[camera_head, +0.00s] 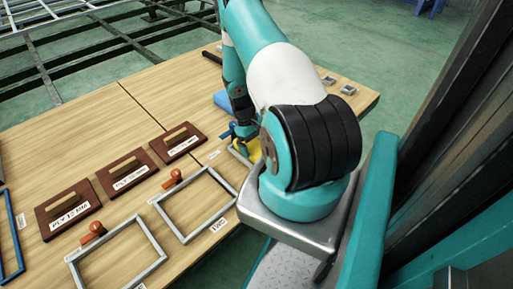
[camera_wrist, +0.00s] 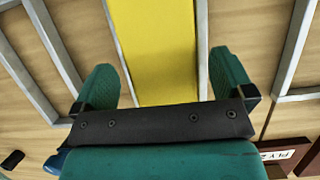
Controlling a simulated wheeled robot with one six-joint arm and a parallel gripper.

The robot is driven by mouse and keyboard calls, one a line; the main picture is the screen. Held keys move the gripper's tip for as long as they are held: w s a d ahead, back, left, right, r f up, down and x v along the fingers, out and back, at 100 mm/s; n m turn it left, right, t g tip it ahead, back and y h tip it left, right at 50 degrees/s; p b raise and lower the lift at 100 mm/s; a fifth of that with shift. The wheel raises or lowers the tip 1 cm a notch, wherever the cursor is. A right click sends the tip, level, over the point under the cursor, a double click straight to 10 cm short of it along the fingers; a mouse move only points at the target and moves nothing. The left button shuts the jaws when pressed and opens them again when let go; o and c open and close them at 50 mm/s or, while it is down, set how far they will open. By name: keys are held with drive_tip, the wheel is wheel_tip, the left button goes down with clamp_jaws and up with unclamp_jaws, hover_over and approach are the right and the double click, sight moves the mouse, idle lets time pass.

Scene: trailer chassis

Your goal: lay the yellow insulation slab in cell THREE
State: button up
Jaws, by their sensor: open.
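The yellow insulation slab (camera_wrist: 158,45) lies between two thin grey bars in the wrist view. In the head view only a small part of the slab (camera_head: 254,149) shows beside my arm. My gripper (camera_wrist: 163,80) is open, with one teal finger on each side of the slab's near part. I cannot tell whether the fingers touch it. In the head view my gripper (camera_head: 241,134) is low over the table and partly hidden by my arm. Grey rectangular frames (camera_head: 160,205) lie on the table; I cannot read which one is cell THREE.
Brown ply plates (camera_head: 127,172) with wooden handles lie in a row on the wooden table (camera_head: 100,125). Red-orange knobbed pieces (camera_head: 173,179) stand by the frames. A blue object (camera_head: 222,101) lies behind my gripper. Small grey blocks (camera_head: 347,89) sit near the far right edge.

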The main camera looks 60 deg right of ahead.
drive_tip(key=p+v, duration=0.1)
drive_tip(key=v, duration=0.9)
drive_tip(key=shift+r, duration=0.35)
drive_tip(key=w+a+r+n+t, duration=0.25)
drive_tip(key=w+a+r, duration=0.55)
drive_tip(key=a+r, duration=0.45)
drive_tip(key=a+r+n+t, duration=0.1)
drive_tip(key=a+r+n, duration=0.2)
drive_tip(key=a+r, duration=0.8)
drive_tip(key=s+a+r+n+y, duration=0.1)
drive_tip(key=s+a+r, duration=0.3)
drive_tip(key=s+a, duration=0.5)
drive_tip(key=s+a+r+n+y, duration=0.1)
drive_tip(key=s+a+r+n, duration=0.3)
drive_tip(key=s+a, duration=0.5)
drive_tip(key=a+t, duration=0.1)
drive_tip(key=a, duration=0.2)
drive_tip(key=shift+s+r+y, duration=0.15)
drive_tip(key=shift+r+y, duration=0.25)
drive_tip(key=shift+a, duration=0.1)
